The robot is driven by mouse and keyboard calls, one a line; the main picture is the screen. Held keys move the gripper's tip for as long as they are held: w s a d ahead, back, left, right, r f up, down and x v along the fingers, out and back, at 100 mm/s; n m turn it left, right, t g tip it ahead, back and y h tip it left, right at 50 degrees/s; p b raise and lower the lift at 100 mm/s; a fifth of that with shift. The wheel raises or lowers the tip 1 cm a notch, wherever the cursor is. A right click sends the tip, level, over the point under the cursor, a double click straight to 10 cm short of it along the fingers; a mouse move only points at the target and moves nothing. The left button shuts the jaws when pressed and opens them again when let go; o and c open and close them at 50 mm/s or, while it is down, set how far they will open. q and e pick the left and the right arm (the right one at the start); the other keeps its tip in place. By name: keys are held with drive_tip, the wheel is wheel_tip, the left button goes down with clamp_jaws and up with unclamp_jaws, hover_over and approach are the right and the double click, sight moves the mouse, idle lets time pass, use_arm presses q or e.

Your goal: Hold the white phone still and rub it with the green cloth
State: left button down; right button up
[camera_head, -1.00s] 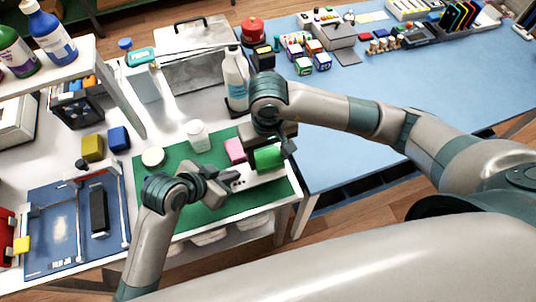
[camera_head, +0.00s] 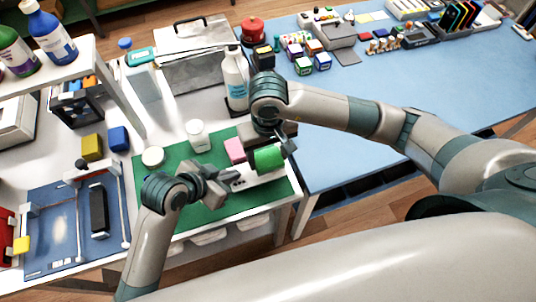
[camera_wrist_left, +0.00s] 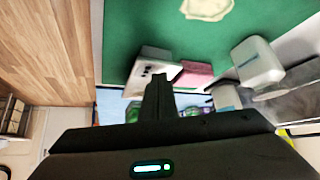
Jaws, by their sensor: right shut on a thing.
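The white phone (camera_head: 264,177) lies flat on the green mat (camera_head: 205,215), with dark camera dots at its left end. It also shows in the left wrist view (camera_wrist_left: 155,64). The green cloth (camera_head: 268,158) is a rolled pad, held by my right gripper (camera_head: 273,152) over the phone's far side; I cannot tell if it touches the phone. My left gripper (camera_head: 230,183) is at the phone's left end, fingers together; in the left wrist view its fingertips (camera_wrist_left: 158,80) overlap the phone's edge. They look shut, with nothing visible between them.
A pink block (camera_head: 235,150) sits just behind the phone. A blue tray (camera_head: 60,225) with a dark phone (camera_head: 98,208) lies left. A spray bottle (camera_head: 236,80) stands behind.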

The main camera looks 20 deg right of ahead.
sight(280, 154)
drive_tip(key=shift+w+d+f, duration=0.1)
drive_tip(key=shift+f, duration=0.05)
idle(0.5)
idle(2.1)
drive_tip(key=shift+f, duration=1.5)
idle(1.2)
drive_tip(key=shift+d, duration=0.1)
drive_tip(key=shift+d+r, duration=0.15)
drive_tip(key=shift+d, duration=0.5)
drive_tip(key=shift+d, duration=0.1)
drive_tip(key=shift+d+f, duration=0.2)
drive_tip(key=shift+d, duration=0.5)
